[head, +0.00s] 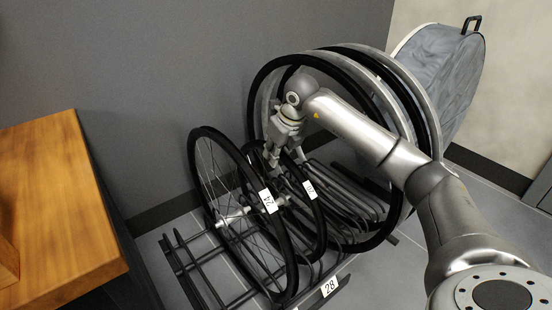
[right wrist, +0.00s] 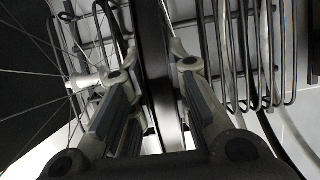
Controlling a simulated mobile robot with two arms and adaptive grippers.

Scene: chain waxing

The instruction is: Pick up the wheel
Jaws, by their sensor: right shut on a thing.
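A spoked wheel with a black tyre and a tag reading 24 (head: 269,201) stands upright in the black floor rack (head: 207,270). Just behind it stands a second, similar-sized wheel with a smaller-looking tag (head: 310,188) whose number I cannot read surely. My right gripper (head: 286,160) reaches down over the top of this second wheel. In the right wrist view, its fingers (right wrist: 160,100) are shut on the wheel's black rim (right wrist: 156,65), one on each side. The wheel still appears to be within the rack. My left gripper is not in view.
Larger wheels (head: 261,88) stand close behind my right gripper, around my forearm. A grey round bag (head: 445,75) leans by the back right wall. A wooden table (head: 60,200) is at the left. The rack carries a tag reading 28 (head: 329,287).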

